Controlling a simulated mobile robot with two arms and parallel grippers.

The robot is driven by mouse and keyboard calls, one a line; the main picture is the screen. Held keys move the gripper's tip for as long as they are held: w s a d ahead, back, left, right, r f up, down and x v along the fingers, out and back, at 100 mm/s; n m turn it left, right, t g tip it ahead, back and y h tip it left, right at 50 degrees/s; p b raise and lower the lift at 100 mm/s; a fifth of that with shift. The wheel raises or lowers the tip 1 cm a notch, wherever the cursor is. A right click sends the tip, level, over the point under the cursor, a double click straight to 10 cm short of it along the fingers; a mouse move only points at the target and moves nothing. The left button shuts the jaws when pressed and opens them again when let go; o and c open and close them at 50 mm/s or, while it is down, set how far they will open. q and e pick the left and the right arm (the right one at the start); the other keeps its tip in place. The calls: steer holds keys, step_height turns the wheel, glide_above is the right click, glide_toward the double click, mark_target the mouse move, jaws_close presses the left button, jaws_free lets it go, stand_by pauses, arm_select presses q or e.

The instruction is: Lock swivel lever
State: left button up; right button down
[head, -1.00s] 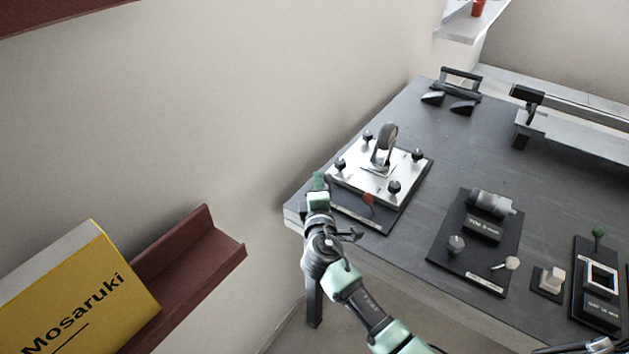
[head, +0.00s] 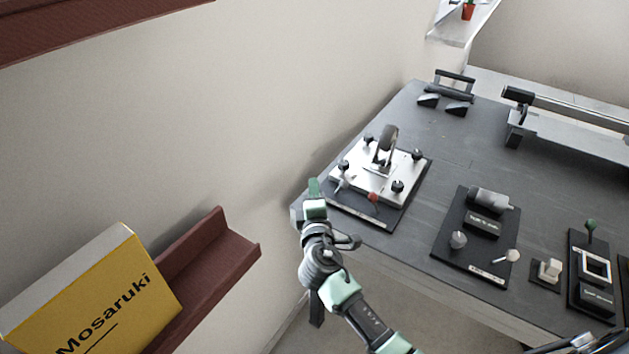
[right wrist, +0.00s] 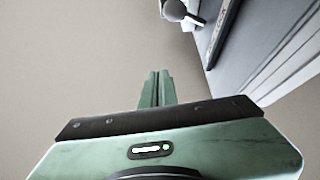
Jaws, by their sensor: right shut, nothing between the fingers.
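A silver plate (head: 352,186) with a grey swivel caster wheel (head: 388,145) and several black knobs sits on a black base at the left end of the dark table. A small red-tipped lever (head: 373,197) shows at the plate's front edge. My right gripper (head: 314,187) is shut and empty, just left of the plate's front left corner and apart from it. In the right wrist view its closed green fingers (right wrist: 157,88) point at bare wall, with a dark round knob (right wrist: 174,10) at the top. My left gripper is not in view.
On the dark table (head: 460,145), a black panel (head: 455,255) with a cylinder and knobs stands to the right, with more panels beyond. A wall borders the table's left side.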

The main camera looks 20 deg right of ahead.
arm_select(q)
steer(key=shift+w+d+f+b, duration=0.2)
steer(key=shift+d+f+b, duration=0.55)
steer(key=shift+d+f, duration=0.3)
arm_select(e)
steer(key=shift+s+a+f, duration=0.3)
steer(key=shift+s+f, duration=0.2)
steer(key=shift+s, duration=0.3)
steer(key=shift+s+a+f, duration=0.25)
steer(key=shift+s+f, duration=0.25)
steer(key=shift+s, duration=0.3)
steer(key=shift+s+a+f, duration=0.3)
steer(key=shift+s+f, duration=0.2)
steer(key=shift+s, duration=0.3)
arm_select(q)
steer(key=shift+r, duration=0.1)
